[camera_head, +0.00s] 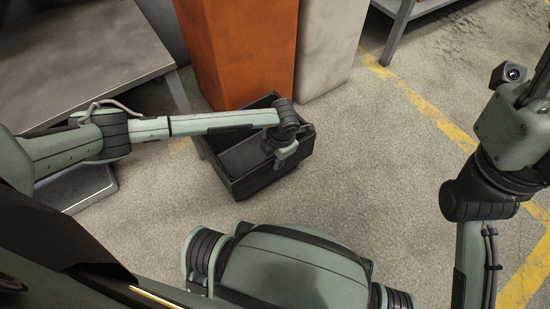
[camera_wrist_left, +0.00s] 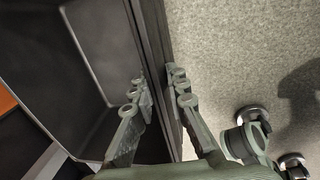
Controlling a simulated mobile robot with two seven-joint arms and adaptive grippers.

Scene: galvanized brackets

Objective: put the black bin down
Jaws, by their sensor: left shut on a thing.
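The black bin (camera_head: 258,182) is an open, dark rectangular container in the middle of the head view, in front of an orange block. The bin looks roughly level and close to the floor. I cannot tell whether its underside touches the floor. My right arm shows at the right, but its fingers are out of frame.
The orange block (camera_head: 238,50) and a pale grey block (camera_head: 328,45) stand just behind the bin. A grey metal table (camera_head: 80,60) is at the left, with a low grey plate (camera_head: 85,187) below it. Concrete floor (camera_head: 375,150) is clear to the bin's right.

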